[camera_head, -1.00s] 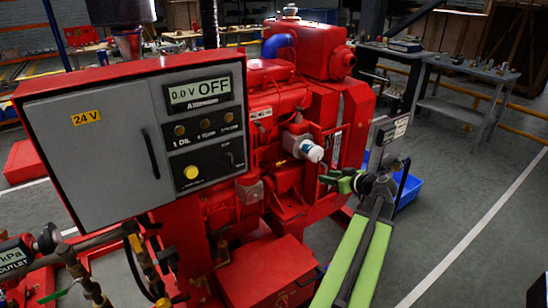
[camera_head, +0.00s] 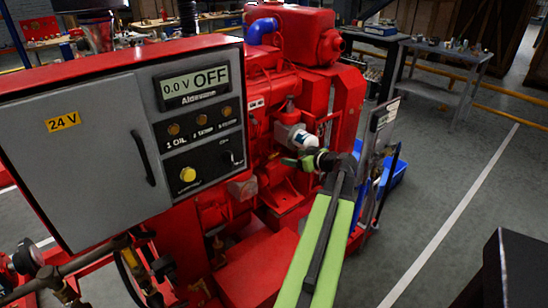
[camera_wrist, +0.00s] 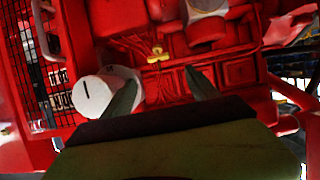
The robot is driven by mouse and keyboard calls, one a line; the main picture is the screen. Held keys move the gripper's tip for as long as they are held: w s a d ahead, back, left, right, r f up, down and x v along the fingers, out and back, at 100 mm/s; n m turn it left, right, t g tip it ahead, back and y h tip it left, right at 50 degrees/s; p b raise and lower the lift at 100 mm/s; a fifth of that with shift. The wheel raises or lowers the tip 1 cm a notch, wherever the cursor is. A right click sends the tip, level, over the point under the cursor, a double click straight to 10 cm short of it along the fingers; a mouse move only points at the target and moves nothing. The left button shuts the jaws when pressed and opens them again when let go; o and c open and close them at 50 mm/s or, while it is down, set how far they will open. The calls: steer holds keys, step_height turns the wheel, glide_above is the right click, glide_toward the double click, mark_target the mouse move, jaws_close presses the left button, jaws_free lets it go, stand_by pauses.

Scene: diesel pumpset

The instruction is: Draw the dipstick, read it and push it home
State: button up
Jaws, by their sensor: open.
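A small yellow handle (camera_wrist: 157,53), which looks like the dipstick's, stands on the red engine block (camera_wrist: 215,72) in the wrist view. My gripper (camera_wrist: 163,78) is open, with its two dark fingers spread. The handle appears between and beyond the fingertips, with no contact visible. In the head view my gripper (camera_head: 291,161) is beside the engine, just below the white filter (camera_head: 303,141). I cannot make out the handle there. The filter also shows in the wrist view (camera_wrist: 90,97), close beside the left finger.
The grey control panel (camera_head: 80,150) with a display reading 0.0 V OFF (camera_head: 194,87) stands at the left. A dark mesh guard (camera_wrist: 35,60) is left in the wrist view. A blue bin (camera_head: 396,172) lies behind my arm. Open floor is at the right.

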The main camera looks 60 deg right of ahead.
mark_target(275, 155)
steer(key=b+x, duration=0.1)
steer(key=x, duration=0.3)
steer(key=b+x, duration=0.1)
steer(key=x, duration=0.3)
steer(key=b+x, duration=0.2)
steer(key=x, duration=0.2)
steer(key=shift+d+f, duration=0.2)
steer(key=shift+f, duration=0.15)
steer(key=shift+w+d+f+b, duration=0.15)
steer(key=shift+w+b, duration=0.15)
steer(key=shift+w, duration=0.35)
jaws_close()
